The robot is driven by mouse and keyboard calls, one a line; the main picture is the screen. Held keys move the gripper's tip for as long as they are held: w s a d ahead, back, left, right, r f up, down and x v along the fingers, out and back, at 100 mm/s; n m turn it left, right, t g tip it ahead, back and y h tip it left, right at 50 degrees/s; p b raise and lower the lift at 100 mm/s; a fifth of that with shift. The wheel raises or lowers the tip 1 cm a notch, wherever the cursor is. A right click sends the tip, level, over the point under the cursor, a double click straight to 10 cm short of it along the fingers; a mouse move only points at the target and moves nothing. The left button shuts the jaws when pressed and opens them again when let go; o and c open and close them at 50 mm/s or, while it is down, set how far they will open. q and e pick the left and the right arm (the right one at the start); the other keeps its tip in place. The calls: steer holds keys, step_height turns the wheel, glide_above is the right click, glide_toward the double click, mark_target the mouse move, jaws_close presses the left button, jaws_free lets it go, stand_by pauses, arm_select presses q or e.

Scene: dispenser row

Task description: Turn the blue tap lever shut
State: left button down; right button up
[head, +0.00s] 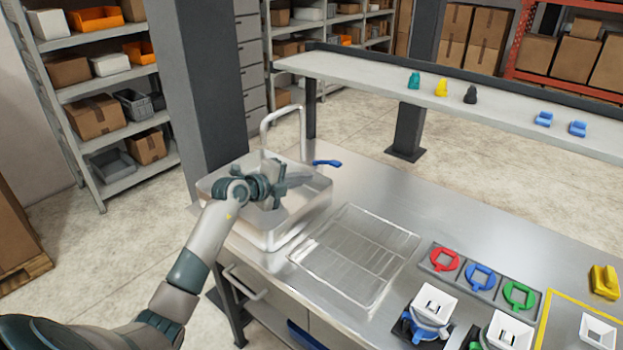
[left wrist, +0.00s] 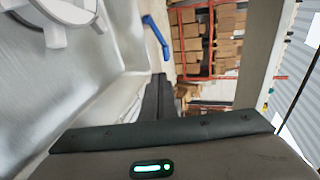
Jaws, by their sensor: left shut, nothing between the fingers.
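The blue tap lever (head: 327,163) sticks out to the right at the back right corner of the steel sink (head: 268,232). In the left wrist view the lever (left wrist: 156,38) shows as a bent blue bar above the fingers, apart from them. The pale arched tap (head: 283,112) rises behind the sink. My left gripper (head: 281,186) is over the sink basin, shut and empty, to the left of the lever and nearer to me. A gap shows between them. My right gripper is not in view.
A wire drying rack (head: 356,250) lies right of the sink. Red, blue and green rings (head: 480,277) sit in a grey tray further right. White-topped dispensers (head: 432,305) stand in front. A raised shelf (head: 440,100) holds small coloured pieces. Counter right of the lever is clear.

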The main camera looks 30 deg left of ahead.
arm_select(q)
steer(key=v, duration=0.2)
steer(key=shift+s+d+r, duration=0.1)
steer(key=shift+s, duration=0.3)
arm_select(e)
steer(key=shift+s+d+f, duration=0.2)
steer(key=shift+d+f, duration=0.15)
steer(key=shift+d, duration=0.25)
